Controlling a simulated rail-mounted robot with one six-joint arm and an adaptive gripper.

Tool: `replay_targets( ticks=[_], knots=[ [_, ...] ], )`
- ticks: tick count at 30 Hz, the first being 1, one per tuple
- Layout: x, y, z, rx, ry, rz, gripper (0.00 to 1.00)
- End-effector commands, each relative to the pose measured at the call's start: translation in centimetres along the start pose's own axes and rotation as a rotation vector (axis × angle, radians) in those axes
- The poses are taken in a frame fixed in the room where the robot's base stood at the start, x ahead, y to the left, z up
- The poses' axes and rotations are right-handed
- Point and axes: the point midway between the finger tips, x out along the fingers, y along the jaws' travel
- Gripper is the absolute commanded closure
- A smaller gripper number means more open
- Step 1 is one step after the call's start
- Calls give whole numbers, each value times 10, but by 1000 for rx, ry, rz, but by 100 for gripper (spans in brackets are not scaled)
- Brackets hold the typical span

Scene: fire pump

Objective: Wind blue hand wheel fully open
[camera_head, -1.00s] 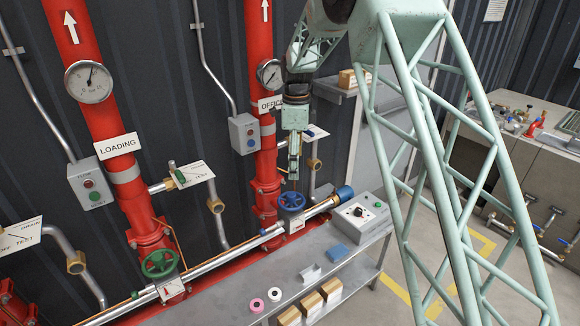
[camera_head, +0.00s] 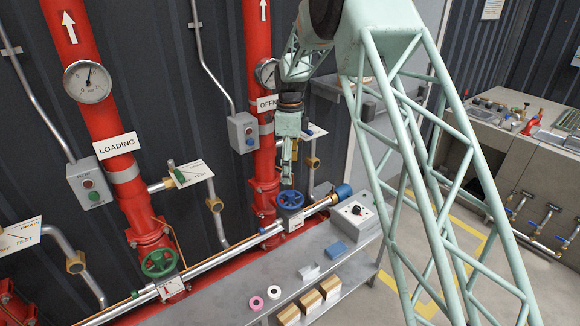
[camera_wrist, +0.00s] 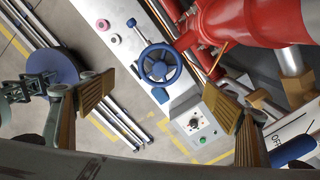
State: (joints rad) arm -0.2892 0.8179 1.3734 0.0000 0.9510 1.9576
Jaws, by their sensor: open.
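The blue hand wheel (camera_head: 291,200) sits on the red valve at the foot of the right-hand red pipe. In the wrist view the whole wheel (camera_wrist: 160,63) shows, with its spokes and hub facing the camera. My gripper (camera_head: 287,178) hangs pointing down just above the wheel in the head view. In the wrist view its two ribbed fingers (camera_wrist: 162,90) are spread wide, with the wheel beyond and between them, and nothing is held. Whether a finger touches the rim cannot be told, but there seems to be a gap.
A green hand wheel (camera_head: 159,264) is on the left valve. A grey control box (camera_head: 355,213) and a blue pipe end (camera_head: 343,191) are right of the blue wheel. Red pipes (camera_head: 264,140) stand close behind. Several small items lie on the grey bench (camera_head: 235,293).

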Motion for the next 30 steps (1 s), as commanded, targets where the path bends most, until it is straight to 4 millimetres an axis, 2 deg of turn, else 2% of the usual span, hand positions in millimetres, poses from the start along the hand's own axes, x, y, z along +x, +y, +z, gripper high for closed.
replay_targets(
  ticks=[30],
  knots=[
    [112, 0, 0, 0, 0, 0, 19]
  ],
)
